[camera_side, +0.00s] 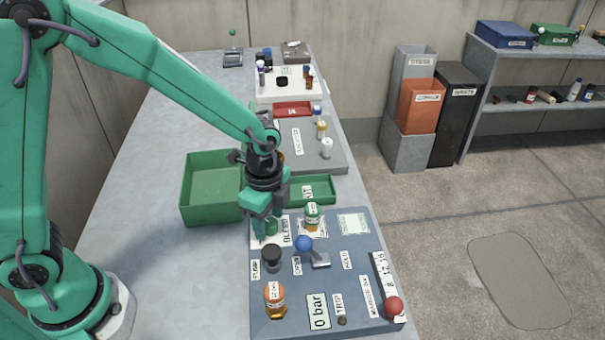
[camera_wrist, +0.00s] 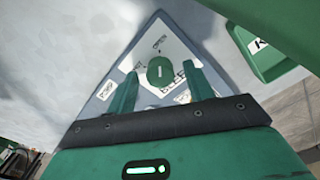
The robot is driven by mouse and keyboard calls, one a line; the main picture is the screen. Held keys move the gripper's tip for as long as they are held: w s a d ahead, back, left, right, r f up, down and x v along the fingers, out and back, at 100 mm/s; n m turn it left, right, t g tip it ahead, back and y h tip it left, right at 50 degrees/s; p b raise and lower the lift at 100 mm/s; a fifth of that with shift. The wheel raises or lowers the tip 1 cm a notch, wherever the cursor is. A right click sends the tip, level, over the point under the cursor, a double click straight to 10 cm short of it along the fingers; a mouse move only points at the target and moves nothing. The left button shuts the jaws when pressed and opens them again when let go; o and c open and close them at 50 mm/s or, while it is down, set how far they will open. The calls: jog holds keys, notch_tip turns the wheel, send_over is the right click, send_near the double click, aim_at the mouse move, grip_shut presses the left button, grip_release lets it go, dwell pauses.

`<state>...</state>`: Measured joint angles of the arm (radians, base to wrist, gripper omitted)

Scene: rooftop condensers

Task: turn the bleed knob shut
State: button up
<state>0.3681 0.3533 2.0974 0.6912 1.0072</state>
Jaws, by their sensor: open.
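The bleed knob (camera_side: 271,226) is a small green knob at the back left corner of the blue-grey panel (camera_side: 350,262), beside the "BLEED" label (camera_side: 286,233). In the wrist view the knob (camera_wrist: 160,71) has a short pale mark on its top and sits between the two fingers. My gripper (camera_side: 268,221) points down over that corner, and its fingers partly hide the knob in the side view. In the wrist view my gripper (camera_wrist: 160,75) is open, with a gap between each finger and the knob. I cannot tell how far down the fingertips reach.
Close by on the panel are a black knob (camera_side: 271,257), a blue-balled lever (camera_side: 304,243), a green-capped gauge (camera_side: 312,216) and an orange-capped one (camera_side: 275,299). A red-ended lever (camera_side: 393,307) is at front right. A green bin (camera_side: 190,190) stands behind left.

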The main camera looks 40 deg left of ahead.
jog(key=shift+f, duration=0.1)
jog(key=c, duration=1)
jog(key=shift+o, duration=0.2)
jog(key=shift+n, duration=0.4)
jog(key=n, duration=1.2)
jog(key=shift+d+n, duration=0.1)
jog(key=shift+n, duration=0.2)
jog(key=n, duration=0.4)
jog(key=shift+n, duration=0.3)
